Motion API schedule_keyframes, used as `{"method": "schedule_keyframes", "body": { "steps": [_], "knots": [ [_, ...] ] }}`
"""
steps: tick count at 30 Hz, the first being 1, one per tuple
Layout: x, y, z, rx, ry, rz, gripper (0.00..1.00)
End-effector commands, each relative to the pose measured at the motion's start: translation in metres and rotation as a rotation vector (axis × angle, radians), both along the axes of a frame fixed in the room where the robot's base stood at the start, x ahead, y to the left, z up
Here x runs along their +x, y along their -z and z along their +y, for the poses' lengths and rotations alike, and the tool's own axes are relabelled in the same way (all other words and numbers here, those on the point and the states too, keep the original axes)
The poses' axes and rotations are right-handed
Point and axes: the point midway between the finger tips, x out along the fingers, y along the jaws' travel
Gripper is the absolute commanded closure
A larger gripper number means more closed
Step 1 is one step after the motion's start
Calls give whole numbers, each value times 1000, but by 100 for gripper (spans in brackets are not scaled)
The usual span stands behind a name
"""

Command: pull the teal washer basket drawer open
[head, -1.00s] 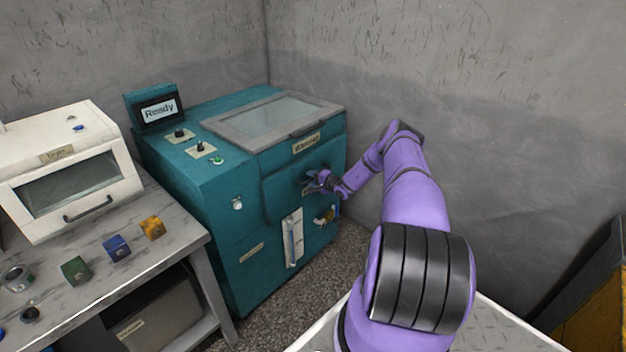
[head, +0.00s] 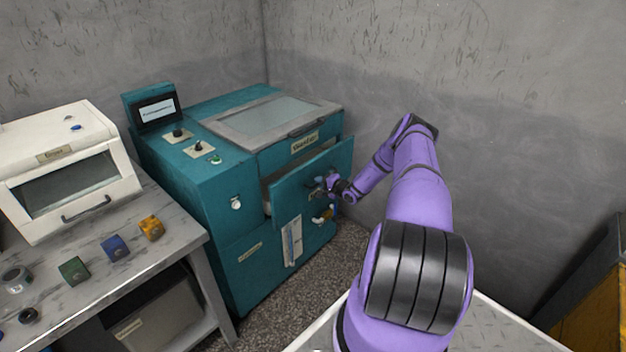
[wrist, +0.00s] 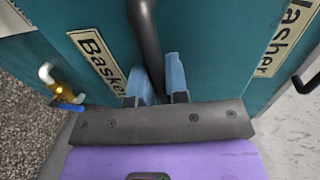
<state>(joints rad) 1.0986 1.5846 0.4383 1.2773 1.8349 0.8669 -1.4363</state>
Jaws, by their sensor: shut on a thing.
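The teal washer (head: 195,182) stands against the back wall. Its basket drawer (head: 290,193) is partly open, with a gap showing between its front panel and the body. In the wrist view the drawer front bears a "Basket" label (wrist: 98,58) and a dark bar handle (wrist: 148,45). My gripper (head: 324,183) is at the drawer front in the head view. In the wrist view its blue fingers (wrist: 158,82) are shut on the handle, one on each side. The drawer's inside is mostly hidden by its front.
A grey table (head: 175,225) at the left holds a white dryer-like box (head: 65,170) and several small blocks. A valve with a blue lever (wrist: 66,106) sticks out below the drawer. A yellow-sided bin (head: 590,325) stands at the lower right. Speckled floor is free before the washer.

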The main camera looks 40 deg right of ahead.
Motion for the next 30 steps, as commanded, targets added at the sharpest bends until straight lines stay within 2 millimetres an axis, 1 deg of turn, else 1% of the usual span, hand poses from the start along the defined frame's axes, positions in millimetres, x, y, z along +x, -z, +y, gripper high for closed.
{"method": "schedule_keyframes", "body": {
  "steps": [1,5,6,8,9,18,24,27,30],
  "knots": [
    [-18,1,-4,3,5,4,100],
    [-62,0,-7,1,5,4,100],
    [-76,1,-8,2,5,5,100],
    [-98,1,-10,2,5,4,100],
    [-112,0,-11,1,6,4,100],
    [-218,1,-18,2,5,4,100],
    [-277,0,-23,0,4,3,100],
    [-300,0,-25,0,4,3,100],
    [-317,0,-26,-1,3,3,100]
  ]
}}
